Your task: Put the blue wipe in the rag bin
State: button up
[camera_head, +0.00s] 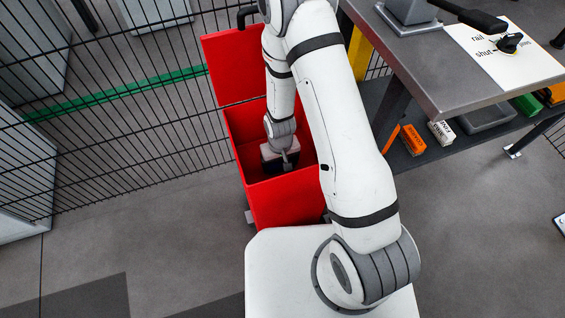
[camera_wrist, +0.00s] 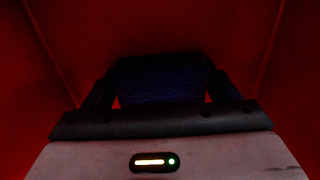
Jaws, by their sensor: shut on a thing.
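The red rag bin (camera_head: 275,211) stands upright on the floor with its lid (camera_head: 233,68) open. My arm reaches down through the opening, and my gripper (camera_head: 287,164) is inside the bin, below the rim. In the wrist view my gripper (camera_wrist: 160,97) is shut on the dark blue wipe (camera_wrist: 160,78), which spans the gap between the two fingers. Dark red bin walls surround it. The wipe is hidden in the head view, and the bin floor is too dark to make out.
A grey workbench (camera_head: 455,75) stands to the right, with a lower shelf (camera_head: 420,160) holding an orange box (camera_head: 412,140) and a white box (camera_head: 441,132). A black wire fence (camera_head: 130,110) with a green strip runs behind and left of the bin. The floor at left front is clear.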

jog(key=shift+r, duration=0.1)
jog(key=o, duration=0.9)
notch_tip(320, 180, up, 12)
jog(key=r+p, duration=0.1)
jog(key=p, duration=0.2)
notch_tip(320, 180, up, 15)
jog(key=m, duration=0.2)
send_over(281, 162)
jog(key=s+d, duration=0.2)
jog(key=d, duration=0.4)
jog(key=shift+m+t, duration=0.6)
jog(key=shift+t, duration=0.2)
jog(key=s+d+r, duration=0.2)
jog(key=s+r, duration=0.1)
jog(key=s+d+r, duration=0.2)
jog(key=s+r, duration=0.1)
jog(key=r, duration=0.1)
jog(key=s+d+r, duration=0.2)
jog(key=s+r, duration=0.1)
jog(key=s, duration=0.1)
jog(key=shift+d+r, duration=0.3)
